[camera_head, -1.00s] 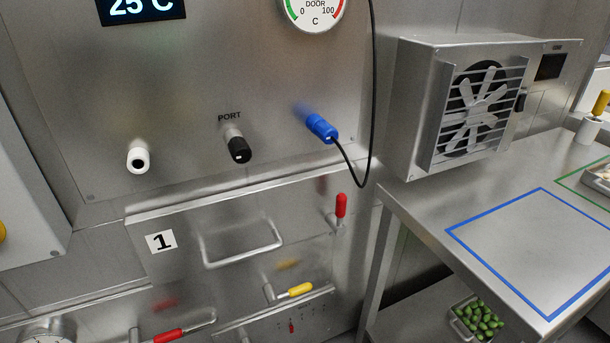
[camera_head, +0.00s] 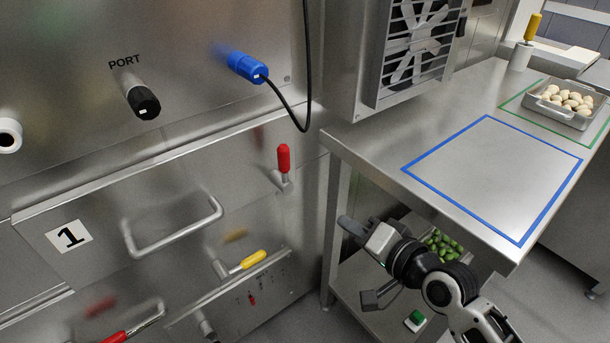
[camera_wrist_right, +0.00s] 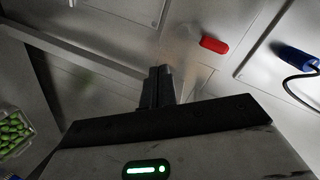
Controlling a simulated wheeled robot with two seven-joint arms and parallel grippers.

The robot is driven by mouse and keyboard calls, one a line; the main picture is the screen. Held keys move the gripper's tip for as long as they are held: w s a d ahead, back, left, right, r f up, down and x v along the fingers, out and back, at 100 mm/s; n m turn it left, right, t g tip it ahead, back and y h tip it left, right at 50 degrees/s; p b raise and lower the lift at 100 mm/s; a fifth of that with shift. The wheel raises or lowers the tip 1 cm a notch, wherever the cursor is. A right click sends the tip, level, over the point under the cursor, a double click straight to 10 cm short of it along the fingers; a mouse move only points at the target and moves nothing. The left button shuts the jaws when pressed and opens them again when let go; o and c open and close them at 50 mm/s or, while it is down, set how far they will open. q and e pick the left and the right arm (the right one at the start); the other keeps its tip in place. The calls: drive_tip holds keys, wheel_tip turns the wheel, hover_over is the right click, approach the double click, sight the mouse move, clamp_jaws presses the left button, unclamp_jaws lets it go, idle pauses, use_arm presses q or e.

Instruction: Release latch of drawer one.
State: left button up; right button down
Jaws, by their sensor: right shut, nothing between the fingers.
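Drawer one (camera_head: 95,205) is a steel front with a "1" label and a bar handle (camera_head: 178,232). Its latch (camera_head: 284,160) has a red grip standing upright at the drawer's upper right corner. The red grip also shows in the wrist view (camera_wrist_right: 213,45), right of the fingertips. My right gripper (camera_head: 346,226) is shut and empty, to the right of and below the latch, apart from it. Its closed fingers show in the wrist view (camera_wrist_right: 160,72). My left gripper is not in view.
A yellow-gripped lever (camera_head: 254,259) sits lower right of the bar handle. A blue plug (camera_head: 246,67) with a black cable hangs above the latch. A steel table (camera_head: 400,150) with a blue outline stands at right. A container of green pieces (camera_head: 445,245) is on its lower shelf.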

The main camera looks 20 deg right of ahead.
sight(280, 166)
drive_tip(key=w+d+r+m+t+y+b, duration=0.1)
drive_tip(key=w+d+r+m+t+b, duration=0.1)
drive_tip(key=r+m, duration=0.3)
wheel_tip(280, 166, up, 3)
drive_tip(key=shift+w+d+f+t+y, duration=0.15)
drive_tip(key=shift+w+d+t+y, duration=0.25)
drive_tip(key=shift+w, duration=0.4)
drive_tip(key=shift+w+d, duration=0.1)
drive_tip(key=w+a+p, duration=0.1)
drive_tip(key=w+a, duration=0.7)
drive_tip(key=shift+w, duration=0.2)
drive_tip(key=shift+d+f, duration=0.1)
drive_tip(key=shift+p, duration=0.35)
